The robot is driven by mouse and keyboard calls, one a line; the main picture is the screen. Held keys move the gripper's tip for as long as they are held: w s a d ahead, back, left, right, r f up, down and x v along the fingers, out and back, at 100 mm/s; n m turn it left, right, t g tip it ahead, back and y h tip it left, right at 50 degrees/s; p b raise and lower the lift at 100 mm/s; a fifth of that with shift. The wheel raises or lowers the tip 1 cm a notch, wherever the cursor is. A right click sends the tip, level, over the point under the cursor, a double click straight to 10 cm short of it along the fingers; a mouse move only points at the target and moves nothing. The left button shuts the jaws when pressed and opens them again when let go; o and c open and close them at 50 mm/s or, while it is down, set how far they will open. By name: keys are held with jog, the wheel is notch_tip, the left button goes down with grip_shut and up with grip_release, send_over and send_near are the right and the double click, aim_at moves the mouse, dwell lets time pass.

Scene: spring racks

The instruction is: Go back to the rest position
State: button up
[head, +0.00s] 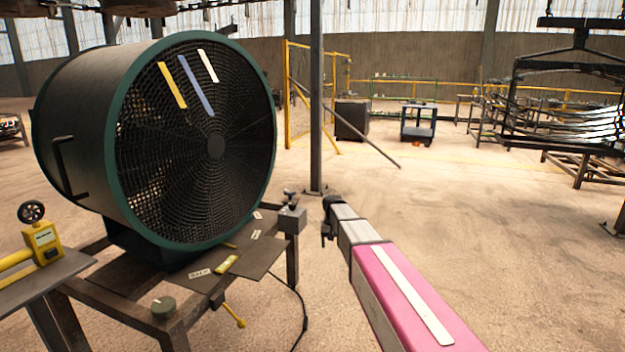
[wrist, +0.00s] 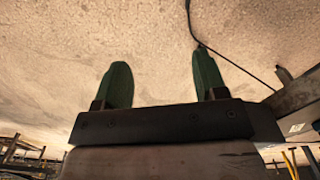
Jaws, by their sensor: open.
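My gripper (wrist: 162,85) shows in the wrist view with its two green fingers apart and nothing between them. Bare floor lies behind the fingers. In the head view my pink and grey arm reaches from the lower right toward the middle. Its dark end (head: 328,220) is just right of the fan's stand, apart from it. The fingers cannot be made out in the head view.
A large fan (head: 215,147) with a green rim stands on a metal stand (head: 250,262) at left. A dark cable (head: 304,315) lies on the floor. A post (head: 316,100) rises behind my arm's end. A rack (head: 570,100) is far right. Floor at right (head: 500,240) is clear.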

jog(key=s+d+f, duration=0.2)
jog(key=s+d, duration=0.1)
jog(key=s, duration=0.6)
jog(key=s+d+f, duration=0.2)
jog(key=s+d, duration=0.2)
jog(key=s, duration=0.6)
jog(key=s+d+f, duration=0.2)
jog(key=s+d, duration=0.2)
jog(key=s, duration=0.6)
jog(key=shift+d+f+m, duration=0.15)
jog(key=shift+f+m, duration=0.15)
jog(key=shift+m, duration=0.1)
